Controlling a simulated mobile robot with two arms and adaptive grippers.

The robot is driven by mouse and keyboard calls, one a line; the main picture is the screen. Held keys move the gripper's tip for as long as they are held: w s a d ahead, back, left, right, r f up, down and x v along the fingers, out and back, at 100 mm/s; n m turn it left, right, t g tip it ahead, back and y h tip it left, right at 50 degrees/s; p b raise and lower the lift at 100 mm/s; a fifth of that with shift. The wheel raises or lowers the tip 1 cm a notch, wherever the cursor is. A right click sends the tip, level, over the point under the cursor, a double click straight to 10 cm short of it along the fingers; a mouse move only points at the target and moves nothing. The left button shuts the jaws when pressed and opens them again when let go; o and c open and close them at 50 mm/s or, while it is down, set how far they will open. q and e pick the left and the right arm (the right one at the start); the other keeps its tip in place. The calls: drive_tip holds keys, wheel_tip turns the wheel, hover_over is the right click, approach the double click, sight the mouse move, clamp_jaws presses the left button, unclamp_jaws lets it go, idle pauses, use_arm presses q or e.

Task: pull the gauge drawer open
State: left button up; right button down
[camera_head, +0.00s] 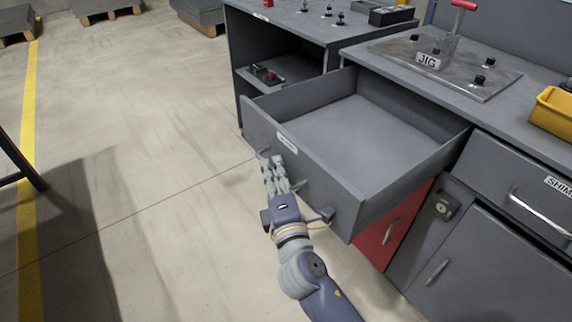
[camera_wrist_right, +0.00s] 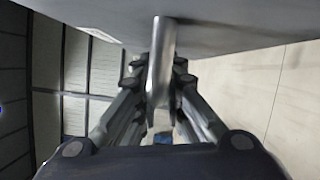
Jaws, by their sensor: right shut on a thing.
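The gauge drawer (camera_head: 347,135) stands well out from the grey bench, and its inside looks empty. A pale label (camera_head: 287,142) is on its front panel; I cannot read it. My right gripper (camera_head: 273,170) is at the drawer front, shut on the bar handle (camera_head: 264,153). In the right wrist view the metal handle (camera_wrist_right: 161,65) runs between the fingers of my right gripper (camera_wrist_right: 162,95), below the drawer's front panel (camera_wrist_right: 230,25). The fingers hide part of the handle in the head view. My left gripper is not in view.
A jig plate (camera_head: 445,65) with a red-handled clamp is on the bench top. A yellow bin (camera_head: 553,112) stands at the right. A red cabinet door (camera_head: 393,228) is below the drawer, and a second drawer (camera_head: 519,180) is shut.

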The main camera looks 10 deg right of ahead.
drive_tip(key=shift+a, duration=0.15)
drive_tip(key=c, duration=1.7)
unclamp_jaws()
drive_tip(key=s, duration=0.8)
drive_tip(key=s+f, duration=0.1)
drive_tip(key=s, duration=0.3)
